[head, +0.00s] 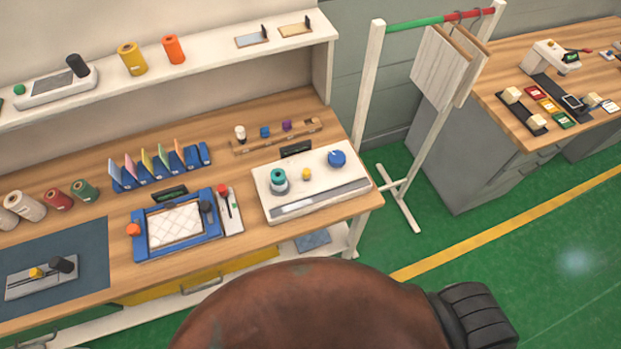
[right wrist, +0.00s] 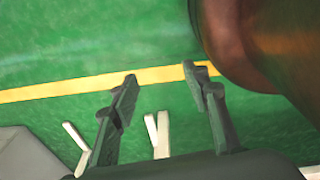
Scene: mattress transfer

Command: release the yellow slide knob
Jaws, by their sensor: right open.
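Two small yellow knobs show in the head view, and I cannot tell for sure which is the slide knob. One yellow knob (head: 36,272) sits on a grey plate (head: 28,287) beside a dark knob, on the blue mat at the lower left. The other yellow knob (head: 306,175) stands on a white panel (head: 345,178) between a teal knob and a blue knob. My right gripper (right wrist: 160,75) is open and empty in the right wrist view, over the green floor and apart from both knobs. My left gripper is not in view.
The wooden bench (head: 110,255) also holds a blue frame (head: 146,247) with a quilted white pad, a red-knobbed lever (head: 223,189) and several spools. A rack with hanging boards (head: 440,68) stands right of the bench. Green floor (head: 540,230) lies clear at the right.

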